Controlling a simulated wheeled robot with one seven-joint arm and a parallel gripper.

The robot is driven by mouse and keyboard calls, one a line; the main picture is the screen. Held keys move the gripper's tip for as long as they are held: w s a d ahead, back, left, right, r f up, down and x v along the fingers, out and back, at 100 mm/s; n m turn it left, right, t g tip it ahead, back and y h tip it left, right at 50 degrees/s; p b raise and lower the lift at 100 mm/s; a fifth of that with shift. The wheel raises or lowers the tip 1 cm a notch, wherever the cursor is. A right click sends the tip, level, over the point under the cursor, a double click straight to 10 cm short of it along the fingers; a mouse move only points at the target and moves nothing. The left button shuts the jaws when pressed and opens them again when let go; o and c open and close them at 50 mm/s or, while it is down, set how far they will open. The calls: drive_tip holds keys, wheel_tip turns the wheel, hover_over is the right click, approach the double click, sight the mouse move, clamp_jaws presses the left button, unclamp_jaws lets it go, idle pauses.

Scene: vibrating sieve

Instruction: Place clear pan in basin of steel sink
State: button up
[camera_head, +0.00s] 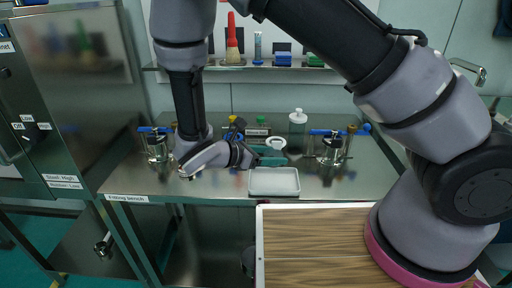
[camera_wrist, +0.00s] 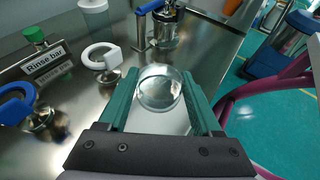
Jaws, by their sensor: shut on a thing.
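My gripper (camera_head: 270,157) reaches over the steel bench, with its teal fingers just behind a white tray. In the wrist view, my gripper (camera_wrist: 163,75) is shut on the clear pan (camera_wrist: 160,92), a round see-through dish between the two fingertips. The pan appears to be above the bench and the white tray. I cannot make out the pan in the head view. The steel sink's basin is not clearly seen; a tap (camera_head: 468,70) shows at the far right, and my arm covers much of that side.
The white tray (camera_head: 273,192) lies near the bench's front edge. Clamp stands (camera_head: 333,150), a bottle (camera_head: 298,128), a white ring (camera_wrist: 101,56) and a "Rinse bar" sign (camera_wrist: 40,62) stand around. A wooden top (camera_head: 315,245) is in front. A shelf (camera_head: 265,67) runs behind.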

drive_tip(key=a+n+t+y, duration=0.1)
drive_tip(key=a+n, duration=0.1)
drive_tip(key=a, duration=0.1)
drive_tip(key=w+a+n+t+y, duration=0.1)
drive_tip(key=a+n+t+y, duration=0.1)
drive_tip(key=a, duration=0.1)
drive_tip(key=a+n+t+y, duration=0.2)
drive_tip(key=a, duration=0.1)
drive_tip(key=shift+w+a+r, duration=0.15)
drive_tip(key=shift+w+a, duration=0.1)
drive_tip(key=shift+a, duration=0.15)
drive_tip(key=shift+n+y, duration=0.4)
drive_tip(key=x, duration=0.7)
drive_tip(key=f+x, duration=0.1)
drive_tip(key=x, duration=0.3)
drive_tip(key=shift+w+a+f, duration=0.1)
drive_tip(key=shift+w+a, duration=0.1)
drive_tip(key=x, duration=0.2)
drive_tip(key=f+x, duration=0.1)
drive_tip(key=x, duration=0.1)
drive_tip(key=shift+s+a, duration=0.1)
drive_tip(key=o, duration=1.1)
drive_tip(key=shift+f, duration=0.1)
